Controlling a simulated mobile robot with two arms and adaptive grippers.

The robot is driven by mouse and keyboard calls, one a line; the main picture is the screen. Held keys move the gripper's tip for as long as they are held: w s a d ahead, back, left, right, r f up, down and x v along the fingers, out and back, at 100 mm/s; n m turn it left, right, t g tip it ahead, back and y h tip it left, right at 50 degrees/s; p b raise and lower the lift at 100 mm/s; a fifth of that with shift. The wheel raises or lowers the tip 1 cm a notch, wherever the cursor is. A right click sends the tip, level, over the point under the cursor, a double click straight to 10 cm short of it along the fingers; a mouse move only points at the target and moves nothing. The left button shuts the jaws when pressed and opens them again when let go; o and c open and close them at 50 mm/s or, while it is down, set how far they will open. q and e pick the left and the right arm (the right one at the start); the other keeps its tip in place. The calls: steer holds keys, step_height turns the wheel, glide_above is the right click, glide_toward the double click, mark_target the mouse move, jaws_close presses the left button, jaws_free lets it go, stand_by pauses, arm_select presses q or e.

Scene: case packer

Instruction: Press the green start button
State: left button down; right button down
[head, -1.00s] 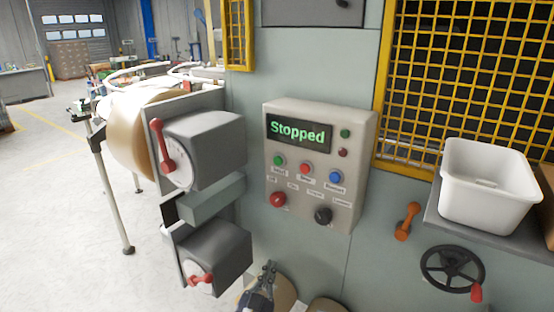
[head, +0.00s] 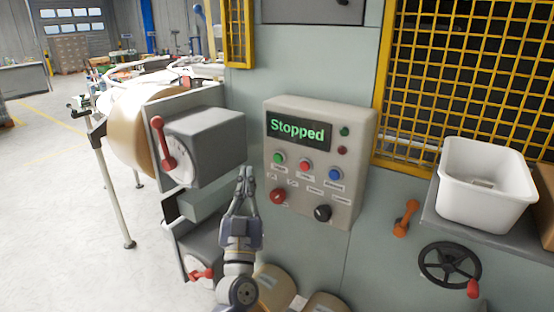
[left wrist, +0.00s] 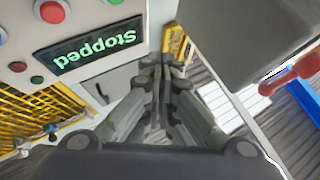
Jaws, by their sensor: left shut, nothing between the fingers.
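The green start button (head: 279,158) is at the left of the upper button row on the beige control panel (head: 352,190). The panel's display (head: 298,131) reads "Stopped" in green. My left gripper (head: 246,172) is shut and empty, pointing up, just left of the panel and a little lower than the green button, apart from it. In the left wrist view the shut fingers (left wrist: 160,65) point past the panel's edge. That view shows the display (left wrist: 88,45) upside down, a red button (left wrist: 52,12) and part of a green button (left wrist: 114,1). My right gripper is not in view.
Beside the green button are a red button (head: 305,166) and a blue button (head: 335,173); a red knob (head: 278,196) and black knob (head: 322,213) sit below. A grey box with a red lever (head: 166,150) stands close left of my gripper. A white bin (head: 487,215) is at right.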

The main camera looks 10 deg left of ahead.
mark_target(278, 158)
arm_select(q)
steer(key=w+d+b, duration=0.3)
steer(key=w+b, duration=0.1)
steer(key=w, duration=0.4)
steer(key=shift+w, duration=0.15)
steer(key=shift+w, duration=0.15)
stand_by(1.3)
steer(key=shift+w+d, duration=0.15)
steer(key=shift+w, duration=0.1)
